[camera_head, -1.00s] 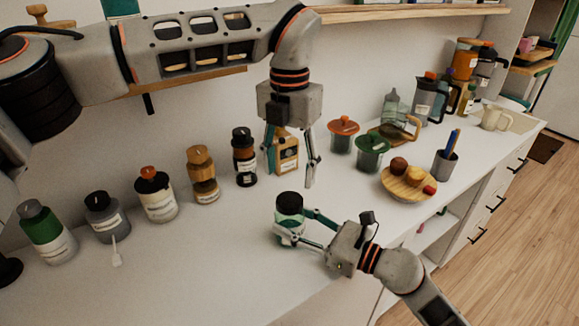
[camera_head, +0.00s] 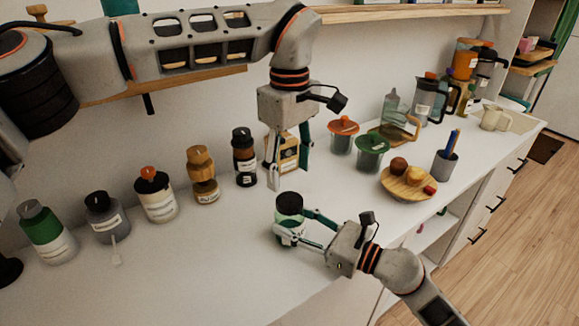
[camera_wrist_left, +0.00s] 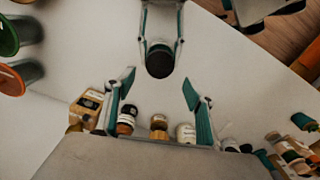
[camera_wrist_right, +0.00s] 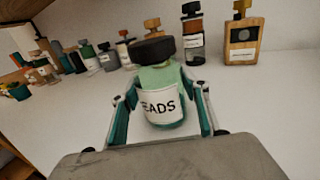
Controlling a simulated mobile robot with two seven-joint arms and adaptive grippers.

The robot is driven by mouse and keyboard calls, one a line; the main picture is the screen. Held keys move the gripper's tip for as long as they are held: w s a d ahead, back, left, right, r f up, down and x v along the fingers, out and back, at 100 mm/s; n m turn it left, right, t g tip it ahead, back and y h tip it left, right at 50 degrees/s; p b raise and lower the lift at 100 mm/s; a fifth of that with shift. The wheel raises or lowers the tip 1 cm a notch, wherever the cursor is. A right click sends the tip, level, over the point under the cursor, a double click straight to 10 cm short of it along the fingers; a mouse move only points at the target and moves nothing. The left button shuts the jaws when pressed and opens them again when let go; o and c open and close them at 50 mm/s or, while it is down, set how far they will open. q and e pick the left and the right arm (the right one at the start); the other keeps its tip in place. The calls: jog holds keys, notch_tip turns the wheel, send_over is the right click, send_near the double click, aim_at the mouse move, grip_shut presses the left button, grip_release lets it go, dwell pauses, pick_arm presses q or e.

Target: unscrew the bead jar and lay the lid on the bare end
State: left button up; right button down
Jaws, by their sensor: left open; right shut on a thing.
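The bead jar (camera_head: 290,232) stands upright near the front edge of the counter, with greenish glass and a white label reading "EADS" in the right wrist view (camera_wrist_right: 162,107). Its black lid (camera_head: 289,203) is on top; it also shows in the right wrist view (camera_wrist_right: 153,50) and the left wrist view (camera_wrist_left: 160,61). My right gripper (camera_head: 298,230) is shut around the jar's body, below the lid. My left gripper (camera_head: 288,180) is open and empty, pointing down above and behind the jar. In the left wrist view its fingers (camera_wrist_left: 158,92) are spread apart, with the lid beyond them.
A row of bottles and jars (camera_head: 157,195) stands along the wall at left. Green (camera_head: 371,152) and orange (camera_head: 342,135) lidded canisters and a round wooden board (camera_head: 407,184) with small items stand at right. The counter left of the bead jar is mostly clear.

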aim_at(290, 200)
pick_arm(q)
jog(key=shift+m, duration=1.2)
jog(key=shift+f, duration=4)
